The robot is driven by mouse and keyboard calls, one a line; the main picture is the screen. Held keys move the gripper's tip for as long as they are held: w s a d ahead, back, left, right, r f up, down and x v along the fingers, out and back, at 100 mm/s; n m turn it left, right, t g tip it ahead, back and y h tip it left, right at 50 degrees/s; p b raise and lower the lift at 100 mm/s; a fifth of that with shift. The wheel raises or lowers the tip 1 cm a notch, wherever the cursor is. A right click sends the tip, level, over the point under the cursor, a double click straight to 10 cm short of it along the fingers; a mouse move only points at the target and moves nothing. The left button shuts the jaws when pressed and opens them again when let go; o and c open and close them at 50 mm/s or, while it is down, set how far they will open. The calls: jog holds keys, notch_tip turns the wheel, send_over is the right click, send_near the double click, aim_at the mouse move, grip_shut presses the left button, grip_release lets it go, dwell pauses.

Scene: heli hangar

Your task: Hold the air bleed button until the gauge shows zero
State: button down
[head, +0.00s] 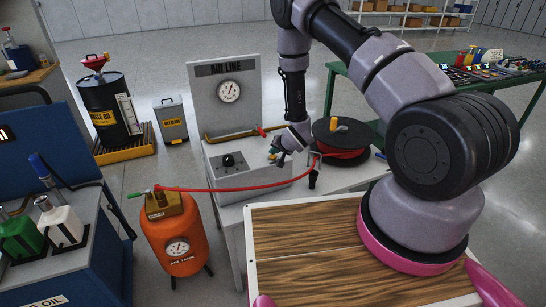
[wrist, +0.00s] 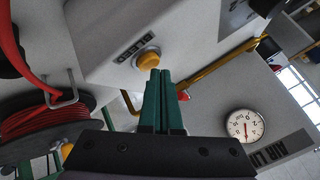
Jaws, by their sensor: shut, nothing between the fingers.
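The air bleed button is a round orange-yellow cap (wrist: 148,61) on a pale box, beside a small dark label in the wrist view. My gripper (wrist: 161,73) has its green fingers shut and empty, with the tips at the button's edge in the picture; I cannot tell whether they touch it. In the head view my gripper (head: 277,157) is at the right end of the pale control box (head: 250,178), and the button is not clearly visible there. The gauge (head: 229,91) is on the upright AIR LINE panel. It also shows in the wrist view (wrist: 245,125), with its needle too small to read surely.
A black knob (head: 229,161) is on the control box's left. A hose reel (head: 342,138) stands right of my gripper. A red hose (head: 225,188) runs to an orange air tank (head: 176,235). A brass-coloured pipe (wrist: 215,60) with a red-handled valve is close by.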

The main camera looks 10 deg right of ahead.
aim_at(274, 157)
jog(key=shift+f, duration=0.45)
dwell(1.5)
jog(key=shift+r, duration=0.1)
dwell(0.8)
jog(key=shift+r, duration=0.75)
jog(key=shift+r, duration=0.1)
jog(key=shift+r, duration=2.4)
jog(key=shift+r, duration=0.1)
